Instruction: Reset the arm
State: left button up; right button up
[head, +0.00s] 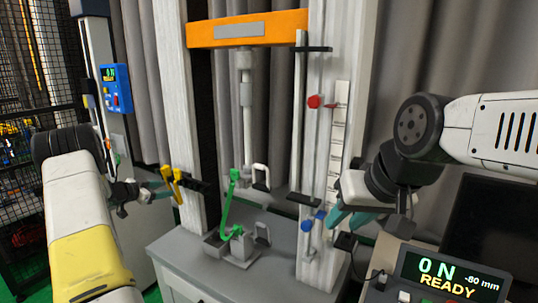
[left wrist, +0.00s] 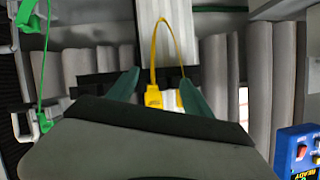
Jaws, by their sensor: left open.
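The drop tower has two pale columns, an orange crosshead (head: 247,29) and a grey striker rod (head: 246,105) hanging from it. A yellow loop tag (head: 173,184) hangs at the left column. My left gripper (head: 160,191) is open beside it; in the left wrist view the yellow tag (left wrist: 153,97) shows between or behind the open fingers (left wrist: 155,92), and contact cannot be told. A green strap (head: 226,205) runs down to the grey fixture (head: 238,246). My right gripper (head: 347,220) is by the right column, near a blue knob (head: 308,224); its finger gap is unclear.
A red knob (head: 314,101) sits higher on the right column, beside a white scale (head: 338,140). A grey cabinet (head: 185,256) carries the tower. A console reading "0 N, -80 mm, READY" (head: 450,275) stands front right. A blue control box (head: 116,88) is at left.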

pick_arm(q)
jog(key=s+d+r+n+y, duration=0.2)
jog(key=r, duration=0.6)
jog(key=s+d+r+n+t+y, duration=0.1)
jog(key=s+d+r+n+y, duration=0.15)
jog(key=r, duration=0.45)
jog(key=s+d+r+n+y, duration=0.1)
jog(key=r+y, duration=0.1)
jog(key=r, duration=0.6)
jog(key=s+d+r+n+g, duration=0.1)
jog(key=s+d+g, duration=0.1)
jog(key=s+d, duration=0.5)
jog(key=s+d+r+n+g, duration=0.1)
jog(key=s+d+r+n, duration=0.15)
jog(key=s, duration=0.95)
jog(key=s+d+f+g+h, duration=0.1)
jog(key=s+d+f, duration=0.1)
jog(key=s+d, duration=0.2)
jog(key=s+d+f+g+h, duration=0.1)
jog(key=s+d+f+g, duration=0.1)
jog(key=s, duration=0.8)
jog(key=s+d+f+m+g+h, duration=0.1)
jog(key=s+d+f, duration=0.2)
jog(key=s+d, duration=0.4)
jog(key=shift+s+f, duration=0.25)
jog(key=shift+s, duration=0.05)
jog(key=shift+d, duration=0.1)
